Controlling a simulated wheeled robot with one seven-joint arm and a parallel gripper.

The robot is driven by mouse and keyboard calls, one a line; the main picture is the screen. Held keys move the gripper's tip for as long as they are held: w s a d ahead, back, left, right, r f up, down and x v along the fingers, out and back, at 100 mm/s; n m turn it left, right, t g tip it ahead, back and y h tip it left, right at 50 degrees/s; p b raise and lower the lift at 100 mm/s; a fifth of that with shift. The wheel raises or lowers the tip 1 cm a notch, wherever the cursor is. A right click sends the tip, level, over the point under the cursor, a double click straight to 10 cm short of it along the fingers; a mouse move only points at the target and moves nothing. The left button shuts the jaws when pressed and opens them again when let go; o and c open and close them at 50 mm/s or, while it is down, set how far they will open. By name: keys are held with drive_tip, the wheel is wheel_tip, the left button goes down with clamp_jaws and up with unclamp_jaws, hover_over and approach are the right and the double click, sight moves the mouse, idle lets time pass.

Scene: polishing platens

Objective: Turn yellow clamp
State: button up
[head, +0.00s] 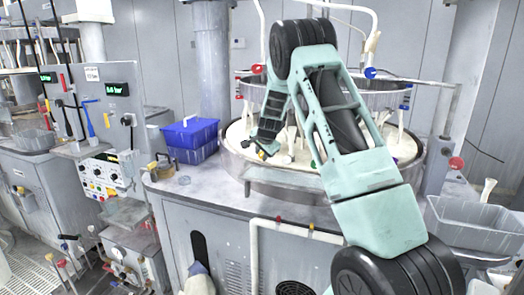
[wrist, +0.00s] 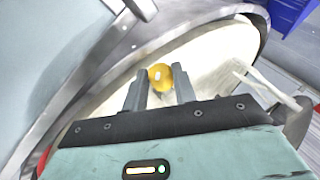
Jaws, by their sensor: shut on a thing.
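The yellow clamp (wrist: 160,76) shows in the wrist view as a rounded yellow piece over the cream platen surface. My gripper (wrist: 160,88) is shut on it, with one dark finger on each side. In the head view my gripper (head: 262,150) is at the left part of the round platen basin, low over its near left rim. There the clamp is mostly hidden by the gripper, and only a small yellowish spot shows at the fingertips. The lower part of the clamp and what it is fixed to are not visible.
The round platen basin (head: 266,184) has a metal rim, and several white pieces stand inside it. A blue bin (head: 190,133) stands left of it on the bench. A grey bin (head: 465,222) is at the right. The bench top (head: 205,190) is mostly clear at front left.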

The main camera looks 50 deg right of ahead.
drive_tip(key=r+g+p, duration=0.1)
drive_tip(key=p, duration=0.3)
drive_tip(key=shift+w+a, duration=0.1)
drive_tip(key=shift+w, duration=0.05)
drive_tip(key=shift+w+f+n+g+p, duration=0.15)
drive_tip(key=shift+n+g+p, duration=0.1)
drive_tip(key=shift+g+p, duration=0.65)
drive_tip(key=shift+w+f+n+g+p, duration=0.1)
drive_tip(key=shift+w+n+g+p, duration=0.15)
drive_tip(key=shift+g+p, duration=0.65)
drive_tip(key=shift+w+f+n+g+p, duration=0.1)
drive_tip(key=shift+n+g+p, duration=0.2)
drive_tip(key=shift+g+p, duration=0.6)
drive_tip(key=shift+g, duration=0.3)
drive_tip(key=shift+h, duration=0.3)
drive_tip(key=o, duration=1)
